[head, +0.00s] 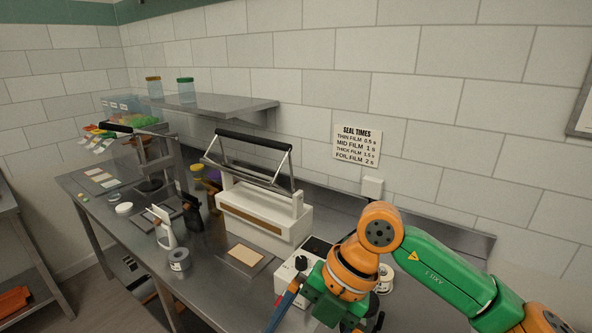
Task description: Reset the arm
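My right arm (445,262), green and orange, reaches in from the right and bends down over the bench's near right part. Its gripper end (330,306) is at the lower edge, beside a white control box (291,280) with a black knob. The fingers are hidden or cut off, so I cannot tell their opening or whether they hold anything. A thin blue piece (284,302) shows left of the wrist; I cannot tell what it is. My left gripper is not in view. A white sealer (263,222) stands behind, its black-handled lever (254,143) raised.
A steel bench (140,245) runs along the tiled wall. A shelf (215,107) with two jars hangs above.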

